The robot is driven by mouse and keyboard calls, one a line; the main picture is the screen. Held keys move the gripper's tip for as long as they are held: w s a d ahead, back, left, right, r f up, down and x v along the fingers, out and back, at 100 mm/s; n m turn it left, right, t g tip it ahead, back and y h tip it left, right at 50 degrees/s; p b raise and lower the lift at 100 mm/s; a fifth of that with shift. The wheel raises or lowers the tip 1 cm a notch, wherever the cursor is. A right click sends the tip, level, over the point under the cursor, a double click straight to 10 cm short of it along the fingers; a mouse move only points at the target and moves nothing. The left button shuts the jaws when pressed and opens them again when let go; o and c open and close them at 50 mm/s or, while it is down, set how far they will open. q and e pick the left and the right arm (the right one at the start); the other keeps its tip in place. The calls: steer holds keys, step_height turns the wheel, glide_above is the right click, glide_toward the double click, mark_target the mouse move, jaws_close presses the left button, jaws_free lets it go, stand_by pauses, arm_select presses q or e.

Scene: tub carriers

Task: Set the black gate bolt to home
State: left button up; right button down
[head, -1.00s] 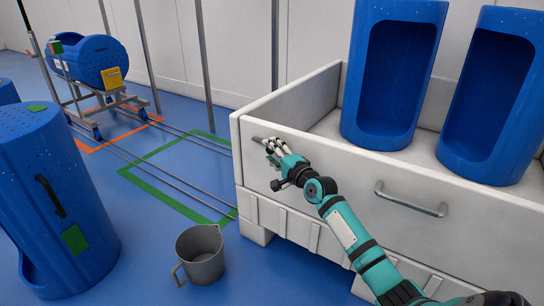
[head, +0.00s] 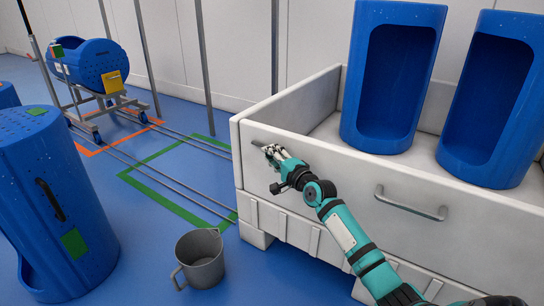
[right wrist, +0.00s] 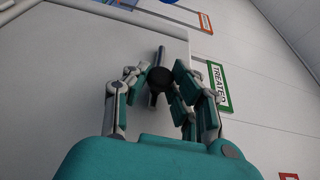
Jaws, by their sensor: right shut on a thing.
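The black gate bolt shows in the right wrist view as a dark round knob (right wrist: 160,80) on a grey rod, between the fingers, against the pale wall of the crate. My right gripper (head: 268,150) is at the left end of the white crate's front face (head: 335,180), shut on the bolt. In the head view the fingers hide most of the bolt, and only a thin grey tip shows beside them. The markings for its positions cannot be made out. My left gripper is not in view.
Two blue tubs (head: 391,20) stand in the crate, which has a grey handle (head: 411,204). A grey jug (head: 202,262) stands on the floor, left of the crate. A blue tub (head: 75,150) stands at left. Another lies on a wheeled carrier (head: 90,110) by floor rails.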

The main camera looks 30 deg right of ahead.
steer(key=w, duration=0.2)
steer(key=w+a, duration=0.2)
steer(key=w, duration=0.1)
steer(key=shift+w+a, duration=0.15)
steer(key=shift+w, duration=0.2)
steer(key=shift+r, duration=0.1)
steer(key=c, duration=1.1)
jaws_free()
steer(key=shift+w+a, duration=0.1)
steer(key=shift+a, duration=0.1)
steer(key=shift+d, duration=0.1)
steer(key=s, duration=1.2)
